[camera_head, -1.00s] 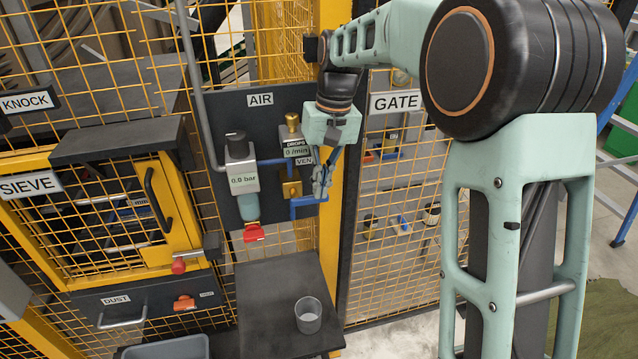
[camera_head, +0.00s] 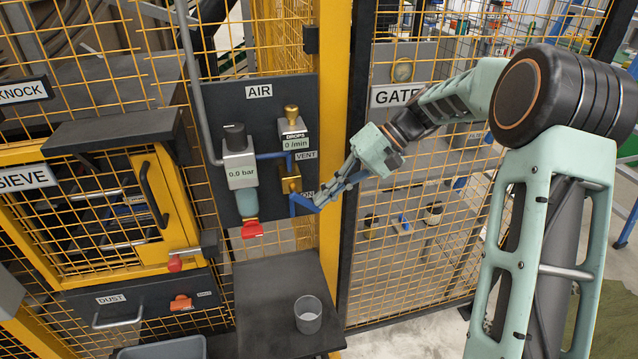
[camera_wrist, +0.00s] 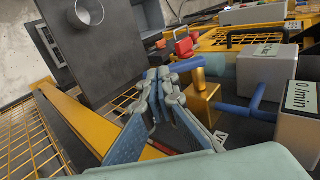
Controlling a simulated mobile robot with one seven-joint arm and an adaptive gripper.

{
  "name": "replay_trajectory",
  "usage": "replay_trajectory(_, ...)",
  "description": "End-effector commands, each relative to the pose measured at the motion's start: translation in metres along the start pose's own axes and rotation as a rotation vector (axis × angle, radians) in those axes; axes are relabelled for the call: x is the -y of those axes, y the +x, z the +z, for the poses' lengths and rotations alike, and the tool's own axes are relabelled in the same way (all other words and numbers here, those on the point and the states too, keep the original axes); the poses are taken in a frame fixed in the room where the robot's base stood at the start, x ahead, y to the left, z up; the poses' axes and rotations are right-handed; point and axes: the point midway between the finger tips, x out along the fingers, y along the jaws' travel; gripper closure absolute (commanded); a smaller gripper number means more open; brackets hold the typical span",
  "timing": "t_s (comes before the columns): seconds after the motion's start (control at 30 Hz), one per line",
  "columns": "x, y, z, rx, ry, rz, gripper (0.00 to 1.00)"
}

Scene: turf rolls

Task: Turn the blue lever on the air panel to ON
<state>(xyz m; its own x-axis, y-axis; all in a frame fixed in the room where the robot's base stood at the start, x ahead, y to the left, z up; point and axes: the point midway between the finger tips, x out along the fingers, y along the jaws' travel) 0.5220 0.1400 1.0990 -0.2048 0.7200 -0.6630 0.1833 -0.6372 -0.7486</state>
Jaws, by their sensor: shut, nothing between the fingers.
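The dark air panel (camera_head: 275,115) hangs on the yellow mesh fence. Its blue lever (camera_head: 302,202) sits at the lower end of the brass valve (camera_head: 290,183), below the VENT label (camera_head: 306,155) and beside the partly covered ON label (camera_head: 308,192). My gripper (camera_head: 319,205) is shut and empty, coming from the right, with its tips beside the lever's end. In the wrist view the lever (camera_wrist: 187,65) extends left from the brass valve (camera_wrist: 203,103), just past the fingertips (camera_wrist: 165,82). I cannot tell whether they touch it.
The gauge reads 0.0 bar (camera_head: 240,173) and the drops display reads 0 /min (camera_head: 295,140). A cup (camera_head: 308,314) stands on the dark shelf (camera_head: 270,275) below. The yellow post (camera_head: 335,120) is close behind my gripper.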

Motion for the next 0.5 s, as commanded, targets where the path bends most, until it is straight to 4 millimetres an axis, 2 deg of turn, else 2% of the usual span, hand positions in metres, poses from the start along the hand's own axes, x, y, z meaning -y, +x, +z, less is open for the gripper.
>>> replay_trajectory(0.1, -0.010, 0.009, 0.000, 0.001, 0.004, -0.117, 1.00)
replay_trajectory(0.5, -0.018, 0.031, 0.000, 0.001, 0.002, -0.483, 1.00)
